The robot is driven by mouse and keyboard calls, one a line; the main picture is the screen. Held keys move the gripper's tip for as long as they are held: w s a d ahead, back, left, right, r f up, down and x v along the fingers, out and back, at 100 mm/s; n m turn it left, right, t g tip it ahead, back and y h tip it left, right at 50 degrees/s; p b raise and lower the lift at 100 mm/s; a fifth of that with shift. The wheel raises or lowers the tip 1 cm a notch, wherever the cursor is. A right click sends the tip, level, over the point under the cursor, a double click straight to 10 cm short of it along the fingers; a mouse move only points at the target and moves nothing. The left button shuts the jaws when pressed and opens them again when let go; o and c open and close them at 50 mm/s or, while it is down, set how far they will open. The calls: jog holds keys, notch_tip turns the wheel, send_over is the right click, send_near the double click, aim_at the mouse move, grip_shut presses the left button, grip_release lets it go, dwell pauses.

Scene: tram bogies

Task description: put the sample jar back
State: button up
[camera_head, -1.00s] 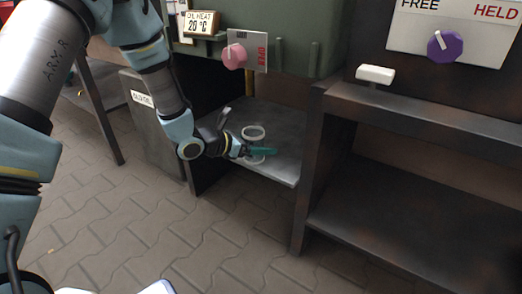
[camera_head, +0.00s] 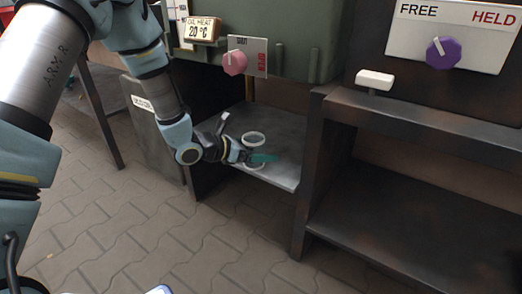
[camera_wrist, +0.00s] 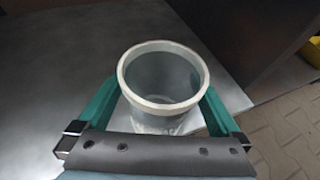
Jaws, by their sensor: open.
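The sample jar (camera_wrist: 163,103), a clear, open-topped jar with a pale rim, stands upright on a grey metal shelf (camera_wrist: 60,50). In the wrist view it lies between the teal fingers of my gripper (camera_wrist: 160,112), one on each side. The fingers are open; whether either touches the glass I cannot tell. In the head view the jar (camera_head: 254,137) stands on the low shelf (camera_head: 280,120) under the green housing, with my gripper (camera_head: 262,158) at its near side. The jar's lower part is partly hidden by the fingers.
A dark rack (camera_head: 420,130) stands close on the right, with a white handle (camera_head: 375,79) and a purple knob (camera_head: 443,52). The paved floor in front is clear.

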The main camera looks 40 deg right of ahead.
jog(key=p+v, duration=0.3)
jog(key=v, duration=0.8)
jog(key=shift+a, duration=0.3)
jog(key=w+a+r+m+t+y, duration=0.1)
jog(key=a+m+y, duration=0.3)
jog(key=a, duration=0.9)
jog(key=w+a+r+m+t+y, duration=0.1)
jog(key=a+r+m+y, duration=0.3)
jog(key=a, duration=0.9)
jog(key=a+r+m+t+y, duration=0.1)
jog(key=a+r+m+y, duration=0.2)
jog(key=a+m, duration=0.6)
jog(key=a+y, duration=0.2)
jog(key=a, duration=0.2)
jog(key=shift+w+m, duration=0.3)
jog(key=shift+w, duration=0.1)
jog(key=shift+a+r, duration=0.1)
jog(key=shift+a, duration=0.05)
